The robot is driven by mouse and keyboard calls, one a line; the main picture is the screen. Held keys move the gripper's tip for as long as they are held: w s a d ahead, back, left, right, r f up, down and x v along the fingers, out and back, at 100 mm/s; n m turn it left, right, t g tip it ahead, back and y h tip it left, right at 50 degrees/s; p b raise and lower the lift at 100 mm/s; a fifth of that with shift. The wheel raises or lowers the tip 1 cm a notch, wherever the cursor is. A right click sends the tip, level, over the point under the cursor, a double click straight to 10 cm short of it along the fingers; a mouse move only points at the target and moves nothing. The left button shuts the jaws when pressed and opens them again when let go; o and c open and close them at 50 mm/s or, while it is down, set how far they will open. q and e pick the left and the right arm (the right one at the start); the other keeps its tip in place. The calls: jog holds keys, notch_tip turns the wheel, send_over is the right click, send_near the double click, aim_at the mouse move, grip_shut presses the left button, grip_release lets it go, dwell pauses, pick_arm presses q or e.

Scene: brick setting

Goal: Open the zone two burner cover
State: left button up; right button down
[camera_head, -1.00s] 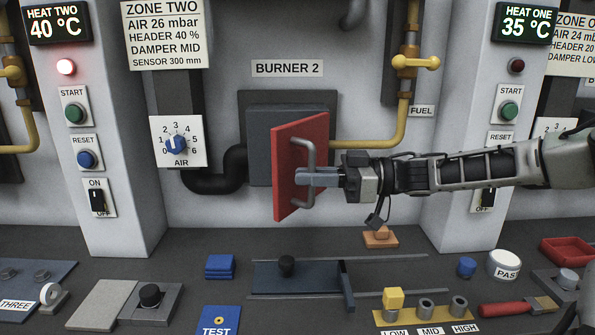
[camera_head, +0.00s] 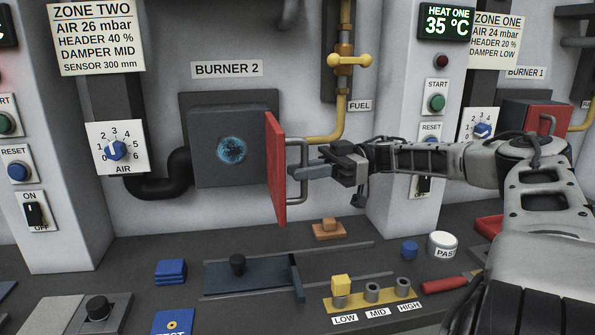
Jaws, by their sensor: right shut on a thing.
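The zone two burner cover (camera_head: 275,170) is a red panel under the "BURNER 2" label. It stands swung out to the right of the dark burner box (camera_head: 205,150), seen nearly edge-on. A round opening with a blue glow (camera_head: 232,150) shows on the box's front. The cover's grey bar handle (camera_head: 304,168) is on its right side. My right gripper (camera_head: 300,171), its arm coming in from the right, is shut on this handle. My left gripper is not in view.
A yellow fuel pipe with a valve (camera_head: 349,60) runs right of the burner. Below, the dark bench holds an orange block (camera_head: 329,229), a sliding plate with a black knob (camera_head: 237,264) and a LOW/MID/HIGH peg rack (camera_head: 373,297). Another red cover (camera_head: 540,119) is at the right.

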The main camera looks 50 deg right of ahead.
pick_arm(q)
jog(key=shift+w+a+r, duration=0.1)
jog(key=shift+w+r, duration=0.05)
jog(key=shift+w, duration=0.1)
pick_arm(e)
jog(key=shift+d, duration=0.15)
jog(key=c, duration=1.8)
grip_release()
